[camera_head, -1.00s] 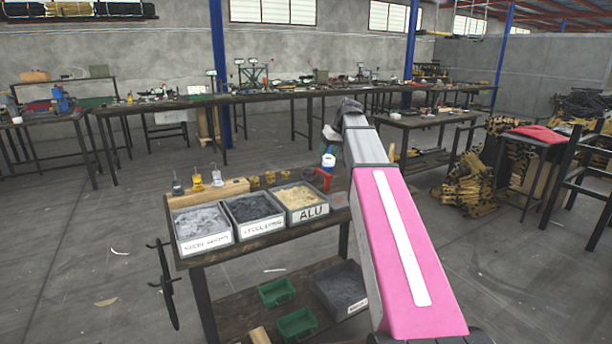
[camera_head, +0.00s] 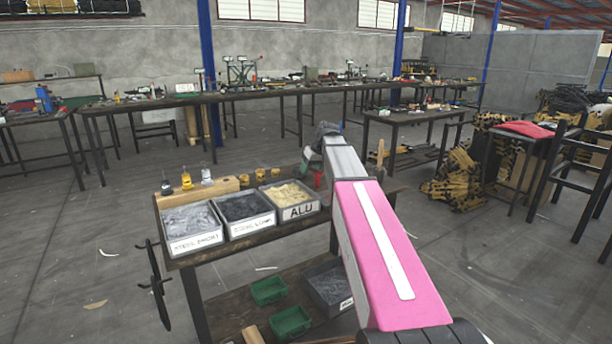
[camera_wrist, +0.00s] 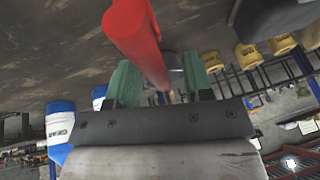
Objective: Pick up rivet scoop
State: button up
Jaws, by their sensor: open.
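A red rod-like handle (camera_wrist: 135,35), apparently the rivet scoop's, shows large in the wrist view. It runs from the top edge down between the two green fingers of my gripper (camera_wrist: 160,72). The fingers are spread apart, and I see no clear grip on the handle. Its far end is hidden near the fingers. In the head view a small red piece (camera_head: 311,176) shows on the bench just left of my pink and grey arm.
Three grey bins of rivets stand on the bench: steel short (camera_head: 193,241), steel long (camera_head: 252,226) and ALU (camera_head: 298,211). Small yellow pots (camera_wrist: 247,57) and a blue-and-white container (camera_wrist: 60,125) are near my gripper. Green trays (camera_head: 269,291) lie on the lower shelf.

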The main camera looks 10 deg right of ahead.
jog(key=shift+f, duration=0.1)
grip_shut()
